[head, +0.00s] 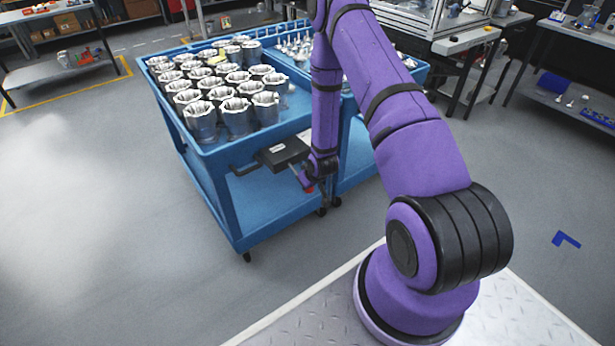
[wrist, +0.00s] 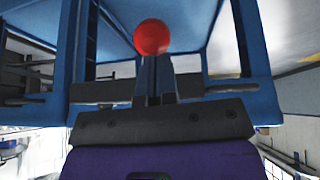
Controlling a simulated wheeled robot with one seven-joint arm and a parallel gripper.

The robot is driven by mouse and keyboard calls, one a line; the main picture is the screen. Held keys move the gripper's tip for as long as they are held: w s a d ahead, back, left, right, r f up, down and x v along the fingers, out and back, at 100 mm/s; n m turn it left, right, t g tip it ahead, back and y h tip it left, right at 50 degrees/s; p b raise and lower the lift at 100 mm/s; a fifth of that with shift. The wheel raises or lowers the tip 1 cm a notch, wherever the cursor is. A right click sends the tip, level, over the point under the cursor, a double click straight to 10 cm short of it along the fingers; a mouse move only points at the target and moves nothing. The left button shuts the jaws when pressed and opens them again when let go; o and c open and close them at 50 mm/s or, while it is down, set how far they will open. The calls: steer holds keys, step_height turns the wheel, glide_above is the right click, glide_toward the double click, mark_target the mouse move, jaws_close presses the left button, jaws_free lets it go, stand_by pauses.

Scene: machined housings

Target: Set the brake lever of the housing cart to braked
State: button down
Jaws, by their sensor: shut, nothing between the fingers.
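The housing cart (head: 222,165) is a blue cart with rows of silver machined housings (head: 230,105) on its top. A dark box (head: 283,151) sits at its near end. The brake lever's red knob (head: 309,188) shows just below that box, beside my gripper (head: 322,182). In the wrist view the red knob (wrist: 152,37) lies right at the tips of my gripper's fingers (wrist: 155,65). The fingers are together and empty. I cannot tell whether they touch the knob. The lever's shaft is mostly hidden, and its exact setting is unclear.
A second blue cart (head: 352,165) with small metal parts stands close on the right, partly behind my arm. Workbenches stand at the back. The grey floor at left is clear.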

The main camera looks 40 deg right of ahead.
steer(key=shift+w+f, duration=0.1)
steer(key=shift+f, duration=1.9)
